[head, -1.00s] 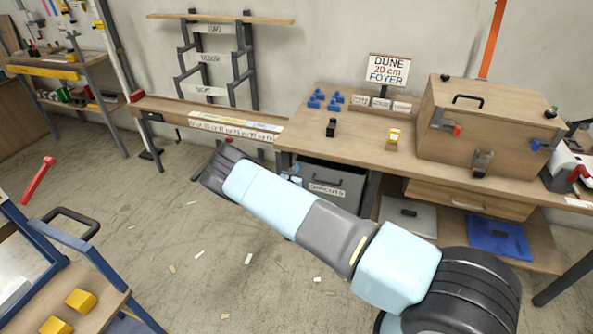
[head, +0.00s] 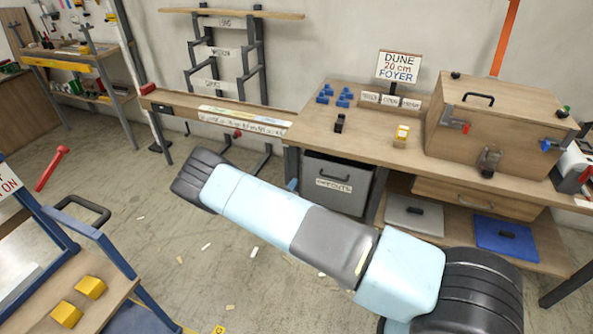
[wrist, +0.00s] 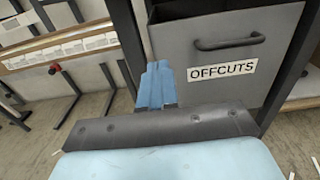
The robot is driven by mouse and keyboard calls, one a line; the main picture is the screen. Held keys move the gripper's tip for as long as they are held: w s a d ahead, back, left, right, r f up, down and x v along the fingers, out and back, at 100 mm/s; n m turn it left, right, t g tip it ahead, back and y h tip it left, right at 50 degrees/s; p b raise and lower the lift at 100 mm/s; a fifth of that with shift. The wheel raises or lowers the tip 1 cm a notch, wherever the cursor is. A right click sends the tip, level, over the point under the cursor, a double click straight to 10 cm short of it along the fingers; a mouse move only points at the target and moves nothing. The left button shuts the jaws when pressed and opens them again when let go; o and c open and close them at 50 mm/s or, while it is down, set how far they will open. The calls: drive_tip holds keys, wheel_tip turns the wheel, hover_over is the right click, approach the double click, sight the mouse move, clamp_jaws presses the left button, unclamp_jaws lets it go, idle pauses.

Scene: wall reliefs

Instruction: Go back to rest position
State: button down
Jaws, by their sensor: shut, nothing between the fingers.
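My arm stretches across the lower middle of the head view, from the lower right toward the left, in front of the workbench (head: 375,142). My gripper (wrist: 157,68) shows in the wrist view as blue fingers shut together with nothing between them. In the head view only a small blue tip (head: 292,185) shows past my arm, and the rest is hidden behind it. In the wrist view the fingers appear in front of the left edge of the grey offcuts bin (wrist: 200,45). I cannot tell how far apart they are.
The offcuts bin (head: 335,183) stands under the bench. A wooden box (head: 490,130), small blue parts (head: 325,95) and a sign (head: 398,66) are on the bench. A blue-framed cart (head: 100,245) with yellow blocks (head: 90,287) stands lower left. The floor between is open, with scattered scraps.

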drive_tip(key=d+r+m+g+h, duration=0.35)
drive_tip(key=d+r+m, duration=0.2)
drive_tip(key=r, duration=0.35)
drive_tip(key=d+r+m+g+h, duration=0.35)
drive_tip(key=d+r+m, duration=0.2)
drive_tip(key=r, duration=0.35)
drive_tip(key=s+d+r+m+g+y, duration=0.1)
drive_tip(key=s+d+r+m+g, duration=0.35)
drive_tip(key=r, duration=0.35)
drive_tip(key=s+d+r+m+g+y, duration=0.2)
drive_tip(key=s+d+r+m+g, duration=0.25)
drive_tip(key=r, duration=0.45)
drive_tip(key=s+d+r+m+y, duration=0.3)
drive_tip(key=s+d+r+m, duration=0.1)
drive_tip(key=s+r, duration=0.35)
drive_tip(key=s+d+r+m+y, duration=0.3)
drive_tip(key=s+d+r, duration=0.1)
drive_tip(key=s+r, duration=0.35)
drive_tip(key=s+a+r+m+t+y, duration=0.1)
drive_tip(key=s+r+m+t+y, duration=0.1)
drive_tip(key=s, duration=0.7)
drive_tip(key=s+a+r+m+t+y, duration=0.1)
drive_tip(key=s+r+m+t+y, duration=0.1)
drive_tip(key=s+r, duration=0.3)
drive_tip(key=shift+s+a+m+t, duration=0.3)
drive_tip(key=shift+s+m, duration=0.2)
drive_tip(key=shift+s, duration=1.35)
drive_tip(key=shift+r, duration=0.1)
